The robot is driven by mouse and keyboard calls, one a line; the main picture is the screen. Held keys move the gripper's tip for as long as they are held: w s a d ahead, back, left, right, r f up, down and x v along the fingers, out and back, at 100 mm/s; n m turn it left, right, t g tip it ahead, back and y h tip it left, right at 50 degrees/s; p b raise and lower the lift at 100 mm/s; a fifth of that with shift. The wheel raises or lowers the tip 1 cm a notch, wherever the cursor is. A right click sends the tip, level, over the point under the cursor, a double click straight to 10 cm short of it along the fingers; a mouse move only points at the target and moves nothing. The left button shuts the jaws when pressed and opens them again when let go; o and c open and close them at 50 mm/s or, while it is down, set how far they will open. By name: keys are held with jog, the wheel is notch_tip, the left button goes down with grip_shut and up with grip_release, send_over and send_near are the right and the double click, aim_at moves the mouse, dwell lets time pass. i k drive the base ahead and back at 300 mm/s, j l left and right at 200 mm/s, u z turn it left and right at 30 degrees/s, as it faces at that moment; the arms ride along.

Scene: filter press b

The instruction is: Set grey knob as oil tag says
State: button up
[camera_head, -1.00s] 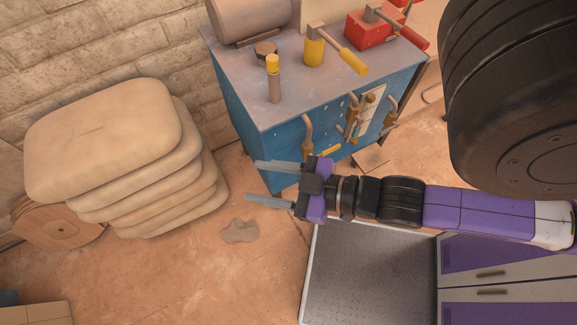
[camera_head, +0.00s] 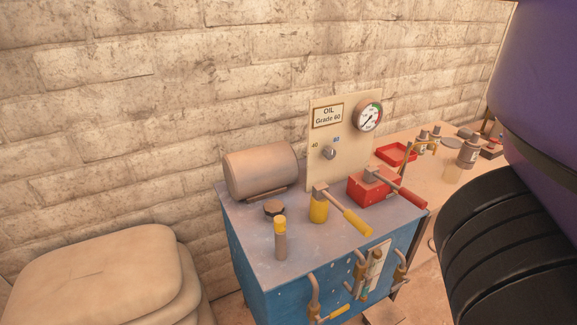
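The oil tag (camera_head: 327,115) is a framed plate reading "OIL Grade 60". It is fixed high on the beige panel (camera_head: 349,172) at the back of the blue machine (camera_head: 270,220). The small grey knob (camera_head: 328,153) sits on the panel below the tag. A "40" label (camera_head: 314,145) is at its upper left, and a blue label (camera_head: 336,139), apparently "60", is at its upper right. The knob is too small to tell which label it points at. My gripper is not in view.
A round gauge (camera_head: 368,116) is right of the tag. Stacked sacks (camera_head: 100,275) are at lower left. My own body blocks the right side.

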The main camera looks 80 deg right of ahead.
aim_at(329, 153)
jog(key=z, duration=2)
